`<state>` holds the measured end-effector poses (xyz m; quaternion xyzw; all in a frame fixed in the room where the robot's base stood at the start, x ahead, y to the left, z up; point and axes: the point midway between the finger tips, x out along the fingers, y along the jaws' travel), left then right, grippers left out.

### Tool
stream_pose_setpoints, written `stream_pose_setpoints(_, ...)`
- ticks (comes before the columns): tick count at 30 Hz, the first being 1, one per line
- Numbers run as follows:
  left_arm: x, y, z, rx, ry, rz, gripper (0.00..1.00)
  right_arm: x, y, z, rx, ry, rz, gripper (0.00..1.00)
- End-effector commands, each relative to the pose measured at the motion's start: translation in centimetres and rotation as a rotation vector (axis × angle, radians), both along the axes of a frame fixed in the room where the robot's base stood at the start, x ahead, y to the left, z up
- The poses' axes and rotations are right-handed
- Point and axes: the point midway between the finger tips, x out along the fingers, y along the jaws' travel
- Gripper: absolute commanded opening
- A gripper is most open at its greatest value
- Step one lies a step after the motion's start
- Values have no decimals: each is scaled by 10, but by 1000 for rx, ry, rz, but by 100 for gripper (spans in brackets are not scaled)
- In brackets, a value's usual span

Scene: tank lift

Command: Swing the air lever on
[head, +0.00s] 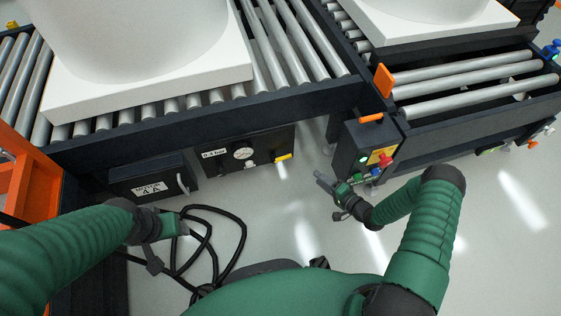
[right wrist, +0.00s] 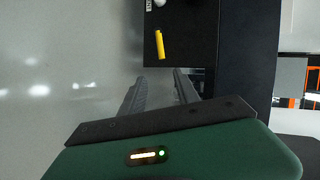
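The air lever (head: 283,157) is a short yellow handle at the right end of a dark panel (head: 222,168) with a round gauge (head: 243,153), under the conveyor. In the right wrist view the yellow lever (right wrist: 159,44) lies ahead of the fingertips, in line with the gap between them. My right gripper (head: 322,182) is right of the lever in the head view, apart from it. The right wrist view shows its two fingers (right wrist: 157,76) spread, with nothing between them. My left gripper (head: 182,226) is at lower left, below the labelled cabinet; its finger opening is unclear.
A control box (head: 365,155) with a red button and coloured fittings stands close to my right gripper. A black hose (head: 235,240) lies looped on the floor near my left gripper. The roller conveyor (head: 220,120) carries a white tank (head: 130,40) above the panel. Floor between panel and control box is clear.

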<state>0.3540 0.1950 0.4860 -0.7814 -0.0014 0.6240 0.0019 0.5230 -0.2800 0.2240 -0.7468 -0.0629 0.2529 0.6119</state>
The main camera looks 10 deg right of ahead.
Motion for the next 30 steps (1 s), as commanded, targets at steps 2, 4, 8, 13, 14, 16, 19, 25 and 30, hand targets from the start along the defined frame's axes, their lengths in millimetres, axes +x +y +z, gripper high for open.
stream_pose_setpoints(2, 0, 0, -13, 0, -1, 0, 63, -5, 2, -15, 51, -20, -15, 38)
stream_pose_setpoints(4, 0, 0, -14, 0, -2, 0, 63, -4, 4, -16, 69, -28, -17, 38)
stream_pose_setpoints(8, 0, 0, -21, 0, -2, 0, 63, 8, 11, -20, 71, -30, -16, 38)
stream_pose_setpoints(13, 0, 0, -46, 0, -1, 0, 63, 44, 28, -35, 71, -29, -13, 38)
stream_pose_setpoints(14, 0, 0, -50, 0, -1, 0, 63, 51, 30, -37, 71, -29, -14, 38)
stream_pose_setpoints(16, 0, 0, -60, 0, -1, 0, 63, 67, 38, -42, 70, -29, -14, 38)
stream_pose_setpoints(19, 0, 0, -76, 0, -1, 0, 63, 91, 49, -49, 70, -28, -13, 38)
stream_pose_setpoints(25, -1, 0, -99, 0, -1, 0, 63, 128, 66, -57, 69, -27, -14, 38)
stream_pose_setpoints(30, -1, 0, -104, 0, -1, 0, 63, 142, 72, -57, 70, -25, -16, 38)
